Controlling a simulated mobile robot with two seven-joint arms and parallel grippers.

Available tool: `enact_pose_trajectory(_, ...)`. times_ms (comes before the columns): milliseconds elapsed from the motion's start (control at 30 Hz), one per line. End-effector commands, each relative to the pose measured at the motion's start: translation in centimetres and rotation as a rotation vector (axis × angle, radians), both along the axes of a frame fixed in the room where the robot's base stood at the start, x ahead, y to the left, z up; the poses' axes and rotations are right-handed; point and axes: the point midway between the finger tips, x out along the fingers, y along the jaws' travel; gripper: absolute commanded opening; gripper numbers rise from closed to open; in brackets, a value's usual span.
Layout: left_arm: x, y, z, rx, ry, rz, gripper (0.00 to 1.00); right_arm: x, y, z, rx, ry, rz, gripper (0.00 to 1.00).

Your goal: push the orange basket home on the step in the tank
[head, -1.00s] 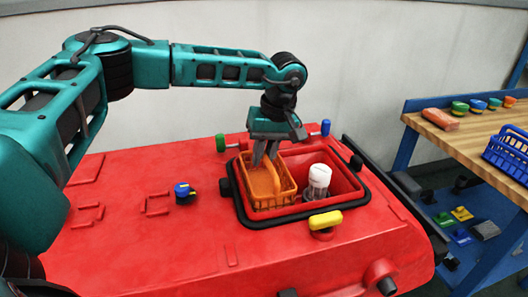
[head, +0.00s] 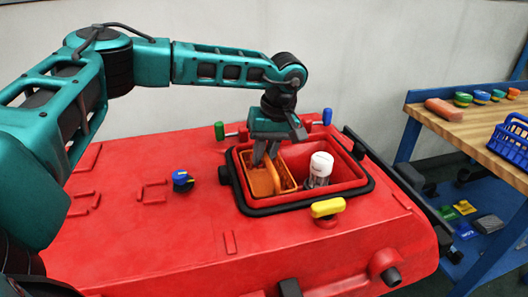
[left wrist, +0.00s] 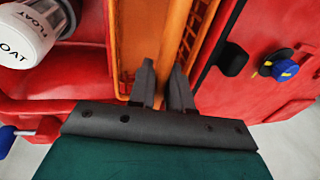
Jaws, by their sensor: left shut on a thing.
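The orange basket (head: 258,184) sits inside the left part of the tank opening (head: 262,210) in the red machine, below the black-edged rim. My left gripper (head: 266,160) points down into the basket and is shut on it. In the left wrist view the fingers (left wrist: 162,78) close around an orange part of the basket (left wrist: 150,38). The step under the basket is hidden, so I cannot tell whether the basket touches it. My right gripper is not in view.
A white-capped float (head: 321,164) stands close to the right of the basket; it also shows in the left wrist view (left wrist: 28,32). A yellow knob (head: 327,208) is at the front rim, a blue knob (head: 182,180) to the left. A workbench (head: 470,128) with a blue basket (head: 511,140) stands right.

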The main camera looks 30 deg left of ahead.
Motion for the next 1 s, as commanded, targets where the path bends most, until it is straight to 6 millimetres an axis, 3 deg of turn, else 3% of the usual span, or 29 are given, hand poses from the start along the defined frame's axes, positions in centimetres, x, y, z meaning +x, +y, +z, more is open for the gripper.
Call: enact_pose_trajectory(1000, 0.0, 0.0, -2.4, -0.001, -0.001, 0.001, 0.0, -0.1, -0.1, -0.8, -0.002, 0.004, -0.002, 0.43)
